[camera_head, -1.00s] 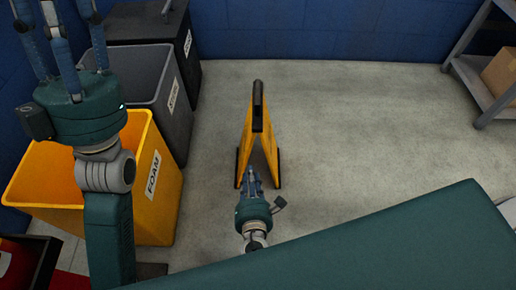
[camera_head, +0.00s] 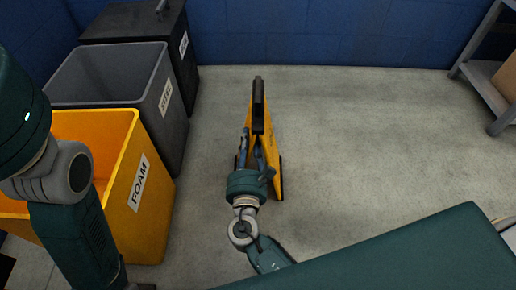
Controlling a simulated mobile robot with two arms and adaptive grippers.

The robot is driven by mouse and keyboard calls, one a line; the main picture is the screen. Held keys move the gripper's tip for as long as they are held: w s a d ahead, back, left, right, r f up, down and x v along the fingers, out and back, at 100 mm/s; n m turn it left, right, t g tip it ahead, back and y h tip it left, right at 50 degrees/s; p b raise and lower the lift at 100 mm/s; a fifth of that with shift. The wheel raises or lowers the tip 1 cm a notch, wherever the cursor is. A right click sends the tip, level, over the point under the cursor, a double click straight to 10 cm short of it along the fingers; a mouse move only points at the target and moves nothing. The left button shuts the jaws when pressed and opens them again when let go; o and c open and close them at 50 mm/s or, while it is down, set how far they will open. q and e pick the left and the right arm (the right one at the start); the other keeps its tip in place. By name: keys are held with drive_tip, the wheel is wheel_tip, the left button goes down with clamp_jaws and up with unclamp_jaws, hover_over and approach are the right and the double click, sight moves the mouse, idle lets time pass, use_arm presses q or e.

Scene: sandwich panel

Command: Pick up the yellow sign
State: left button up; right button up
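The yellow sign (camera_head: 268,150) stands upright on the grey floor in the middle of the head view, an A-frame with a dark top edge. My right gripper (camera_head: 254,140) is at the sign's near left side, pointing away from me toward its upper part. Its fingers look spread, and they overlap the sign; I cannot tell if they touch it. The lower left of the sign is mostly hidden behind the gripper. My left arm is at the left edge; its gripper's fingers are out of the frame.
A yellow bin (camera_head: 150,215) labelled FOAM, a grey bin (camera_head: 165,110) and a black bin (camera_head: 186,40) line the left. A metal shelf (camera_head: 480,75) with a cardboard box (camera_head: 507,78) stands at right. The floor (camera_head: 350,140) right of the sign is clear.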

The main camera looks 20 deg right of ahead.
drive_tip(key=b+x, duration=0.1)
drive_tip(key=x, duration=0.2)
drive_tip(key=shift+w+f, duration=0.1)
drive_tip(key=shift+w, duration=0.25)
clamp_jaws()
drive_tip(key=shift+r, duration=0.25)
